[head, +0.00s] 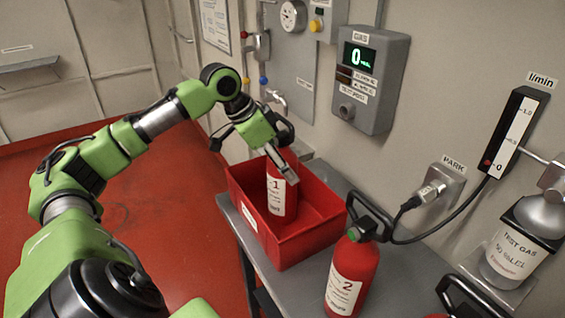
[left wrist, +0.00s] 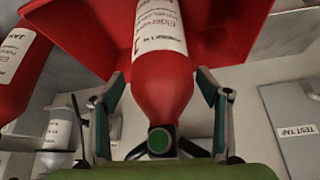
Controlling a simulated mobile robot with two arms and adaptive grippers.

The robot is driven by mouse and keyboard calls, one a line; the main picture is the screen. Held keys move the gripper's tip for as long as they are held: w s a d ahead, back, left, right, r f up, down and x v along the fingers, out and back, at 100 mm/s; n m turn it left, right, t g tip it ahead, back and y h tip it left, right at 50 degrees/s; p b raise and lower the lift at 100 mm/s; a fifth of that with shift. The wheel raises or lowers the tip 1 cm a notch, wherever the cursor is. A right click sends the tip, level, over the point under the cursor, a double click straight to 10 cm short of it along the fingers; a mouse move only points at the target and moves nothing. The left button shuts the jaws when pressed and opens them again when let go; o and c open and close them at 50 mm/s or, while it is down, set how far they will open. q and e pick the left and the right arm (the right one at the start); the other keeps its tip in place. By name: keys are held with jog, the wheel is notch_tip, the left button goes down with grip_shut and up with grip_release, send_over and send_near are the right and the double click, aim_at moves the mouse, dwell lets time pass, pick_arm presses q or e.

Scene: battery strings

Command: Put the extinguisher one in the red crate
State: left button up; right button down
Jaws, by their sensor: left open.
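Extinguisher one (head: 291,205), red with a white label marked 1, stands upright inside the red crate (head: 290,252). Its body, label and valve top also show between the fingers in the left wrist view (left wrist: 162,90). My left gripper (head: 283,160) is at the top of extinguisher one. In the left wrist view its fingers (left wrist: 162,78) are spread on either side of the bottle's shoulder, with narrow gaps, and it is open. The extinguisher's base is hidden by the crate wall. My right gripper is not in view.
Extinguisher two (head: 353,270) stands on the grey bench (head: 300,287) right of the crate. A test gas bottle (head: 515,245) and a black hose (head: 430,236) are farther right. A gas panel (head: 372,80) hangs on the wall behind. Red floor (head: 130,200) is clear at left.

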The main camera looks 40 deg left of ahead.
pick_arm(q)
jog(key=shift+s+a+r, duration=0.1)
jog(key=shift+a+r, duration=0.05)
jog(key=shift+r, duration=0.15)
jog(key=b+v, duration=0.1)
jog(key=v, duration=1)
jog(key=shift+r+b, duration=0.2)
jog(key=shift+b, duration=0.1)
jog(key=shift+s, duration=0.1)
